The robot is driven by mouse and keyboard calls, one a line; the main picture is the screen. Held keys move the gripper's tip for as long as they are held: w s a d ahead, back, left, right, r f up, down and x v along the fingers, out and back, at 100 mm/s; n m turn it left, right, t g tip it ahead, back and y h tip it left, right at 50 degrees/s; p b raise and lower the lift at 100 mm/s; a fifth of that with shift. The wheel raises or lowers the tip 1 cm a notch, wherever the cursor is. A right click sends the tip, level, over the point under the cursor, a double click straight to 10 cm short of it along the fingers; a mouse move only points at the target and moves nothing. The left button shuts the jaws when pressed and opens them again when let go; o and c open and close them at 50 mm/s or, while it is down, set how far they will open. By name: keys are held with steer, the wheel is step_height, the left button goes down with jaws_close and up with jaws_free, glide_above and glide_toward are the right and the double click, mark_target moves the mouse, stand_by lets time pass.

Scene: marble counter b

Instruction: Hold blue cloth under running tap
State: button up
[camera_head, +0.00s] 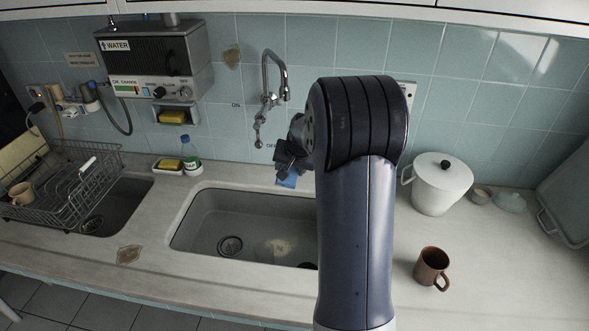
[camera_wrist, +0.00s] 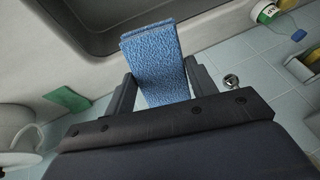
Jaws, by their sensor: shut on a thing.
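My gripper (camera_head: 290,160) is shut on the folded blue cloth (camera_head: 287,181) and holds it above the back edge of the right sink basin (camera_head: 205,225). In the wrist view the blue cloth (camera_wrist: 156,62) stands out between the two fingers of my gripper (camera_wrist: 160,80). The chrome tap (camera_head: 272,72) is on the tiled wall, up and to the left of my gripper, and the cloth is lower than its spout. I see no stream of water. A round chrome part (camera_wrist: 231,81) shows right of the fingers in the wrist view. My arm hides the basin's right end.
A white lidded pot (camera_head: 440,188) and a brown mug (camera_head: 432,268) stand on the counter at right. A green-labelled bottle (camera_head: 191,163) and a yellow sponge (camera_head: 170,164) sit behind the basin. A dish rack (camera_head: 75,180) is at left. A green cloth (camera_wrist: 67,98) lies left in the wrist view.

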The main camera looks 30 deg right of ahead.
mark_target(294, 180)
steer(key=shift+w+d+f, duration=0.1)
steer(key=shift+w+f, duration=0.1)
steer(key=shift+w, duration=0.9)
steer(key=shift+w+f, duration=0.2)
steer(key=shift+w, duration=0.85)
steer(key=shift+s, duration=0.1)
steer(key=shift+s+a+b, duration=0.2)
steer(key=shift+s+b, duration=1.5)
steer(key=shift+s, duration=2.25)
steer(key=shift+s+r, duration=0.4)
steer(key=shift+r, duration=0.05)
steer(key=s+r, duration=0.1)
steer(key=s, duration=0.1)
steer(key=s+r+p, duration=0.1)
steer(key=s+r, duration=0.1)
steer(key=shift+a, duration=0.1)
